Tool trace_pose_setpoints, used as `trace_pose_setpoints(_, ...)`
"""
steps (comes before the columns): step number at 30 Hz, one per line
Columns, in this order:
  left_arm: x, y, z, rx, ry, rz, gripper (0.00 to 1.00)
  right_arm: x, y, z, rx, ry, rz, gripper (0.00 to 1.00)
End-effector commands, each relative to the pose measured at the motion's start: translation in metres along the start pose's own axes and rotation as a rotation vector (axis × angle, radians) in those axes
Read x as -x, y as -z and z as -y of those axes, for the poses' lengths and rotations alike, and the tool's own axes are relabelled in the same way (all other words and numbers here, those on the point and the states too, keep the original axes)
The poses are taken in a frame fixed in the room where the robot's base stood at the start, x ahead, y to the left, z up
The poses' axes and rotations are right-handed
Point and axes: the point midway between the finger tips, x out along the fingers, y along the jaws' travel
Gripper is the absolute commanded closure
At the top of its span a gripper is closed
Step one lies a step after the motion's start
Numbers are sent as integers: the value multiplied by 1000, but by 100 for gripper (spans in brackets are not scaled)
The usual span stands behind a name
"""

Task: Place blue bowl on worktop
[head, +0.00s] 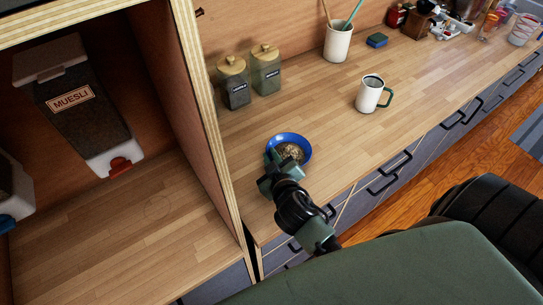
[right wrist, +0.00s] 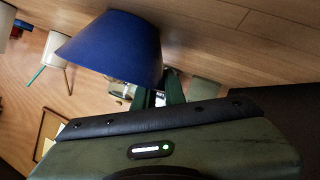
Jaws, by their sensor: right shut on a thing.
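The blue bowl (head: 306,143) is over the wooden worktop (head: 322,109), close to its front edge, with brownish, cereal-like contents inside. My right gripper (head: 270,168) is shut on the near left side of the bowl's rim. In the right wrist view the bowl's blue outer side (right wrist: 110,42) shows just beyond the fingers (right wrist: 160,97). The bowl looks about level in the head view. I cannot tell whether its base touches the worktop. My left gripper is not in view.
A white mug (head: 369,96) stands right of the bowl. Two jars (head: 233,88) (head: 265,75) and a utensil pot (head: 338,44) stand behind. A wooden partition (head: 205,125) rises at the left, with a muesli dispenser (head: 75,105) beyond it. Worktop between bowl and mug is clear.

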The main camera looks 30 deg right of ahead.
Motion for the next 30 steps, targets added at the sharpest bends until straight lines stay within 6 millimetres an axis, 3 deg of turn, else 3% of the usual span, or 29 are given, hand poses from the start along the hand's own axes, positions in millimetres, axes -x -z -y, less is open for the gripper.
trace_pose_setpoints(4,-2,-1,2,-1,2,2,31,-1,-1,1,0,-1,-2,100)
trace_pose_setpoints(5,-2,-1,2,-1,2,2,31,-1,-2,1,0,0,0,83)
trace_pose_setpoints(7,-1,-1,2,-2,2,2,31,-1,-1,1,0,0,0,67)
trace_pose_setpoints(20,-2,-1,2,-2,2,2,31,6,-1,1,0,1,1,67)
trace_pose_setpoints(30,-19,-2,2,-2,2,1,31,75,-3,2,-2,2,2,67)
